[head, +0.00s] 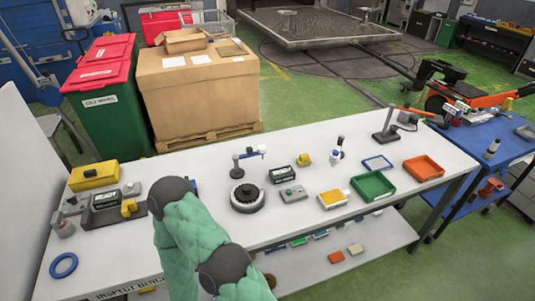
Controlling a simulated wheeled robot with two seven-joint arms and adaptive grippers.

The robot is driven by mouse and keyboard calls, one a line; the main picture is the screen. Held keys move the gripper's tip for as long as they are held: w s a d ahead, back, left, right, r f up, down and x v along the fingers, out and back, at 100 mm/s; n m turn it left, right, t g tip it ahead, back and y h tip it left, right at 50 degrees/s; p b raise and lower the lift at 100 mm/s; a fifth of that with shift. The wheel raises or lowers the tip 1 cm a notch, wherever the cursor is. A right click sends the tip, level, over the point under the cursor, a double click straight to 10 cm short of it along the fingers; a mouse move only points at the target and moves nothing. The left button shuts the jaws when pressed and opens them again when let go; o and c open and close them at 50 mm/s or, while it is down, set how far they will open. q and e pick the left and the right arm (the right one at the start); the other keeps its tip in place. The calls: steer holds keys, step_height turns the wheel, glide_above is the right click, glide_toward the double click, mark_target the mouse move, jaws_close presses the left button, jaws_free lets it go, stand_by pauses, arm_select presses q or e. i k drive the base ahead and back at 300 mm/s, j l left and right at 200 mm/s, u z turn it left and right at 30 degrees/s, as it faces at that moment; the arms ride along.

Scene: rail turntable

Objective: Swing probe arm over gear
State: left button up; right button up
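The probe arm points right and slightly up in the picture, past the gear's far side, and does not appear to be over the gear's centre. One of my arms, in a green sleeve, rises from the bottom middle, left of the gear. I cannot make out either gripper.
Right of the gear are a display box (282,174), a grey button box (293,194), a yellow-white block (333,199), a green tray (372,186) and an orange tray (423,168). A dark stand (387,133) is far right. A blue ring (63,265) lies front left.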

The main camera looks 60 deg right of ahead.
mark_target(262, 149)
steer(key=l+z, duration=0.1)
steer(key=z, duration=0.35)
steer(key=l+z, duration=0.1)
steer(key=z, duration=0.35)
steer(key=i+l+z, duration=0.1)
steer(key=z, duration=0.35)
steer(key=i+z, duration=0.1)
steer(key=z, duration=0.4)
